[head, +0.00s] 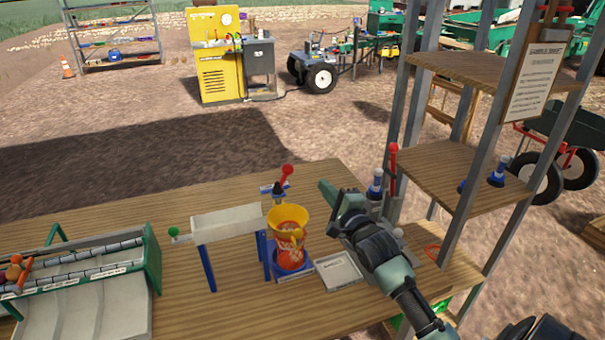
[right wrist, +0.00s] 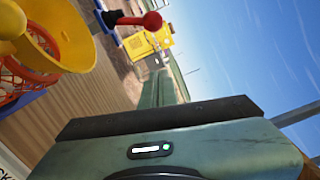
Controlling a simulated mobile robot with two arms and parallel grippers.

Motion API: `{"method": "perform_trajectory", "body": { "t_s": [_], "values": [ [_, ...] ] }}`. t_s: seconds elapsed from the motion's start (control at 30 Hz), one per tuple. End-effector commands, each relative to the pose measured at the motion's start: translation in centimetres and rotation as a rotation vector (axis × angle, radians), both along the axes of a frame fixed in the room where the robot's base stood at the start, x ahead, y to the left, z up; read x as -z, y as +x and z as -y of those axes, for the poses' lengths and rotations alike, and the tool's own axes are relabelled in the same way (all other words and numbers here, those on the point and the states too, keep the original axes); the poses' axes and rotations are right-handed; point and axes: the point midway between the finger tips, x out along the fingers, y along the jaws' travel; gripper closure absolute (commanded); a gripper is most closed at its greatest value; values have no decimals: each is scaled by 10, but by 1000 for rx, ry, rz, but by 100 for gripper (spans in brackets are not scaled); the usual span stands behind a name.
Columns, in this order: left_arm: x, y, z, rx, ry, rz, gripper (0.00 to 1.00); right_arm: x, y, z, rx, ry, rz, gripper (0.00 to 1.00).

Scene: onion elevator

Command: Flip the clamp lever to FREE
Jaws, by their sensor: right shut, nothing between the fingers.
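A red-knobbed lever (head: 286,172) stands on a small blue-and-white clamp base behind the yellow funnel (head: 289,219). It also shows at the top of the right wrist view (right wrist: 151,20), its red ball end to the right. A second red-topped lever (head: 393,158) stands upright by the shelf post. I cannot read any FREE marking. My right gripper (head: 326,190) is shut and empty, above the table to the right of the funnel and the first lever, apart from that lever. My left gripper is not in view.
An orange net bag (head: 290,250) hangs under the funnel on a blue stand. A white chute (head: 224,223) stands left of it, and a roller tray (head: 80,270) farther left. A metal-post shelf (head: 470,175) rises close on the right. The table's front middle (head: 250,315) is clear.

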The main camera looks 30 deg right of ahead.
Motion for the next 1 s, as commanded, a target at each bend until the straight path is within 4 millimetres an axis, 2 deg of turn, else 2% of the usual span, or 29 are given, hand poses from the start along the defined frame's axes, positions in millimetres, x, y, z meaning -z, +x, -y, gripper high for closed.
{"method": "perform_trajectory", "body": {
  "t_s": [0.1, 0.27, 0.33, 0.53, 1.0],
  "values": [
    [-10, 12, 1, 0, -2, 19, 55, -4, 28, 6, 0, -1, 1, 100],
    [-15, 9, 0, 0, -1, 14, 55, -5, 60, 12, 1, -2, 0, 100],
    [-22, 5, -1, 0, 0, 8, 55, -8, 62, -4, -2, 4, 1, 100],
    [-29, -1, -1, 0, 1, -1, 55, -11, 70, -21, -1, 1, 0, 100],
    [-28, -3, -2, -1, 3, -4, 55, -10, 72, -25, 0, -2, 0, 100]
  ]
}}
